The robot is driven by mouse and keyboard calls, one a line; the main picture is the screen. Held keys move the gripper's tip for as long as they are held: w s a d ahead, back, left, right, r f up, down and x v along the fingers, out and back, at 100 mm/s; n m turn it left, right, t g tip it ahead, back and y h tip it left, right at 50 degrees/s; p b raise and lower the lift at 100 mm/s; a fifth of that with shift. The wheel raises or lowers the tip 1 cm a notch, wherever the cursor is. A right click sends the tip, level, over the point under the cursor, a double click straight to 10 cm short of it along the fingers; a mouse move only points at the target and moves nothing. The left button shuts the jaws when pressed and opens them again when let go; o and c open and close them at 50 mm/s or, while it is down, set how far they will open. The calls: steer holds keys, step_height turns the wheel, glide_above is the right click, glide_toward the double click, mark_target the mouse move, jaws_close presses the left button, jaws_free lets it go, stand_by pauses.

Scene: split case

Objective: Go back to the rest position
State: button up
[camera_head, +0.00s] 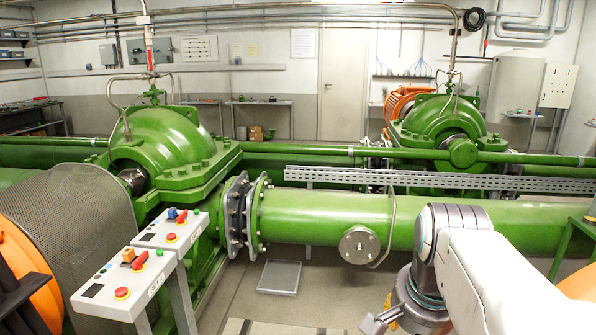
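My white and grey arm comes in from the lower right and bends down near the bottom edge. My gripper (372,324) shows only in part at the bottom edge, below the green pipe. Its fingertips are cut off or too small to read, so I cannot tell whether it is open or shut. I see nothing clearly held in it. A small orange patch shows beside it, and I cannot tell what it is.
Two control panels (122,283) with red buttons stand at the lower left. A large green pipe (320,215) with a flange crosses the middle. A grey tray (279,277) lies on the floor. Green pump housings (175,135) stand behind. Floor (325,285) is clear between tray and arm.

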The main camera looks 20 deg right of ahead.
steer(key=s+a+f+n+t+y, duration=0.1)
steer(key=a+f+n, duration=0.2)
steer(key=a+n, duration=0.3)
steer(key=s+a+f+n, duration=0.2)
steer(key=a+f+n, duration=0.1)
steer(key=a+n, duration=0.4)
steer(key=shift+s+a+f+n+t+y, duration=0.2)
steer(key=shift+f+n+t+y, duration=0.2)
steer(key=shift+n, duration=0.3)
